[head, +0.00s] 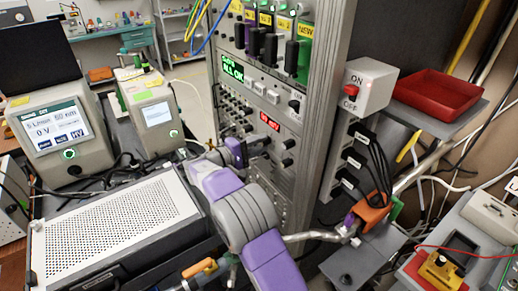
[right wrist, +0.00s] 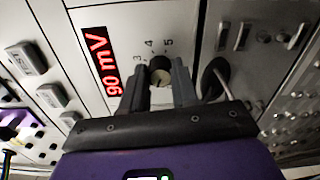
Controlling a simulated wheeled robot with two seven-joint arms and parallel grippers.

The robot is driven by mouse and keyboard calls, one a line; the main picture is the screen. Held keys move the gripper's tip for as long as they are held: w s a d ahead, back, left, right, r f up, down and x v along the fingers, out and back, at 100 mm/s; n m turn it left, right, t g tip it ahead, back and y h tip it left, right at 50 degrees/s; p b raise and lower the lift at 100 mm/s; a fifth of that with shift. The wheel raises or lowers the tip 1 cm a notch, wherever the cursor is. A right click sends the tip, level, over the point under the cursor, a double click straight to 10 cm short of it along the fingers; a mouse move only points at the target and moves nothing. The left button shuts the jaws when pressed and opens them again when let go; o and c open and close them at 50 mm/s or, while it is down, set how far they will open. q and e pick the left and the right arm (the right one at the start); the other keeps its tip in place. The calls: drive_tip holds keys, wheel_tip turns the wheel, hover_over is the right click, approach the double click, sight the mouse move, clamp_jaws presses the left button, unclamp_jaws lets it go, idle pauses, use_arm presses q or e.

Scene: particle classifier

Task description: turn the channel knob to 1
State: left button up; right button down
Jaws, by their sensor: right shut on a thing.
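The channel knob (right wrist: 160,71) is a small round dark knob on the rack's pale front panel, with the printed numbers 3, 4 and 5 visible around it in the right wrist view. Other numbers and the knob's exact pointer direction are hidden or too small to tell. My right gripper (right wrist: 160,82) has its two dark fingers on either side of the knob and is shut on it. In the head view my right gripper (head: 252,147) reaches the rack just below the red display, and the knob is mostly hidden there. My left gripper is not in view.
The red display (right wrist: 102,60) reads 90 mV, with grey buttons beside it. The rack (head: 315,140) has other knobs around.

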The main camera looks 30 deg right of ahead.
idle(0.4)
drive_tip(key=c, duration=0.8)
unclamp_jaws()
drive_tip(key=shift+c, duration=0.2)
drive_tip(key=a+p, duration=0.1)
drive_tip(key=a, duration=0.6)
drive_tip(key=shift+s+a, duration=0.25)
drive_tip(key=shift+a, duration=0.05)
